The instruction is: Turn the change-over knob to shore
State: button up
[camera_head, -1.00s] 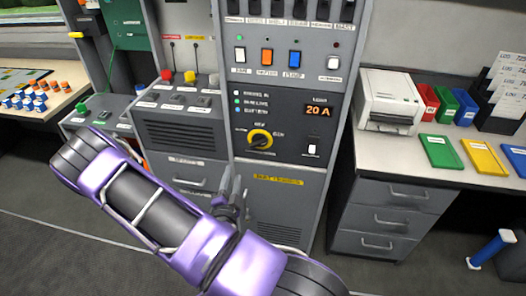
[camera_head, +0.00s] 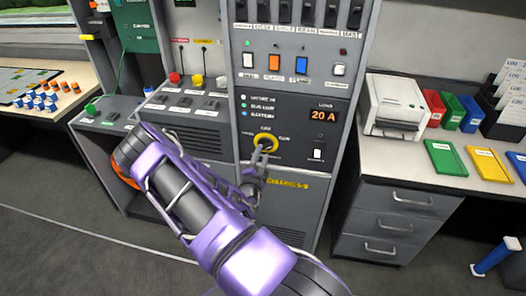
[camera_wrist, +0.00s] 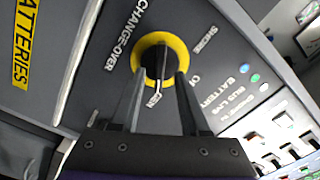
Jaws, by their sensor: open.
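The change-over knob is a black knob in a yellow ring (camera_head: 265,141) on the grey panel. In the wrist view, the yellow ring (camera_wrist: 178,46) lies just beyond the fingertips, with "CHANGE-OVER", "SHORE" and "GEN" lettered around it. A pale pointer line runs from the knob toward "GEN"; "SHORE" is at the upper right. My gripper (camera_head: 262,153) is at the panel in front of the knob. In the wrist view my gripper (camera_wrist: 159,76) is open, one finger each side of the knob's lower part. I cannot tell whether the fingers touch it. The fingers partly hide the knob.
A lit "20 A" display (camera_head: 324,116) and a white switch (camera_head: 318,152) are right of the knob. Coloured rocker switches (camera_head: 274,62) sit above. A printer (camera_head: 394,104) stands on the right-hand desk. Grey floor is open at the lower left.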

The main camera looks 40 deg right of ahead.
aim_at(265, 146)
jog(key=shift+x, duration=1.1)
grip_shut()
